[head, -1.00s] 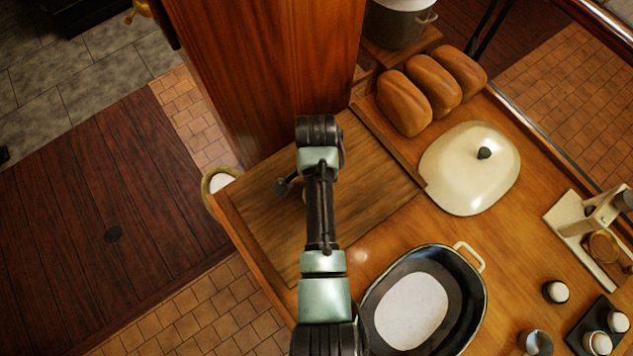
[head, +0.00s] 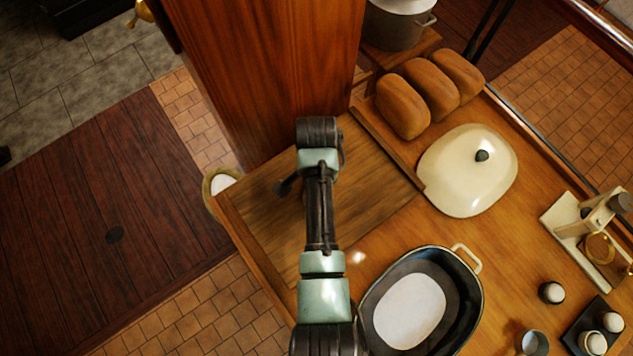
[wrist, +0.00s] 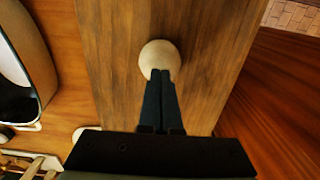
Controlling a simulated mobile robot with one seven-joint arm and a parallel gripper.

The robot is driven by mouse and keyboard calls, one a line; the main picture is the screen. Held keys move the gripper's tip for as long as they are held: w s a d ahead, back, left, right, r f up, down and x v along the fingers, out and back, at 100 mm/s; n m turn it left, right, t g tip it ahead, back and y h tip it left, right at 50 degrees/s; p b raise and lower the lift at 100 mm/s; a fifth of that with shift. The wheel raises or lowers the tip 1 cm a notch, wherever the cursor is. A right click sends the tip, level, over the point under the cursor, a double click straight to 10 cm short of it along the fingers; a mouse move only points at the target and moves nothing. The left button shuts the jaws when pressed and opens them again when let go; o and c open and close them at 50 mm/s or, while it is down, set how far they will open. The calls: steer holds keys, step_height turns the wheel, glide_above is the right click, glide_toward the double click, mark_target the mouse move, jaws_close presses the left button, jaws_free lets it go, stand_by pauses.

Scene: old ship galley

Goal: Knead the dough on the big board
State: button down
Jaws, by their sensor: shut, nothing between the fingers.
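The big wooden board (head: 375,180) lies on the counter under my arm. The dough (wrist: 158,57) is a pale round lump on the board in the wrist view. My gripper (wrist: 162,76) is shut and empty, with its fingertips over the near edge of the dough. I cannot tell whether they press into it or are just above it. In the head view my arm hides the dough and most of the gripper.
An oval roasting pan (head: 464,328) with a pale patch inside stands at the board's front right. A cream lid (head: 465,185) and several loaves (head: 405,105) lie right of the board. A tall wooden post (head: 262,80) rises behind it. Small cups and a scale-like device (head: 590,235) are far right.

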steer(key=shift+f, duration=0.2)
steer(key=shift+f+b, duration=0.35)
steer(key=shift+f, duration=0.05)
steer(key=shift+r, duration=0.1)
steer(key=shift+s+f, duration=0.25)
steer(key=shift+f, duration=0.05)
stand_by(0.6)
steer(key=shift+p, duration=0.35)
steer(key=shift+w+r+p, duration=0.2)
steer(key=shift+r+p, duration=0.35)
steer(key=shift+f, duration=0.25)
steer(key=shift+f, duration=0.15)
stand_by(0.6)
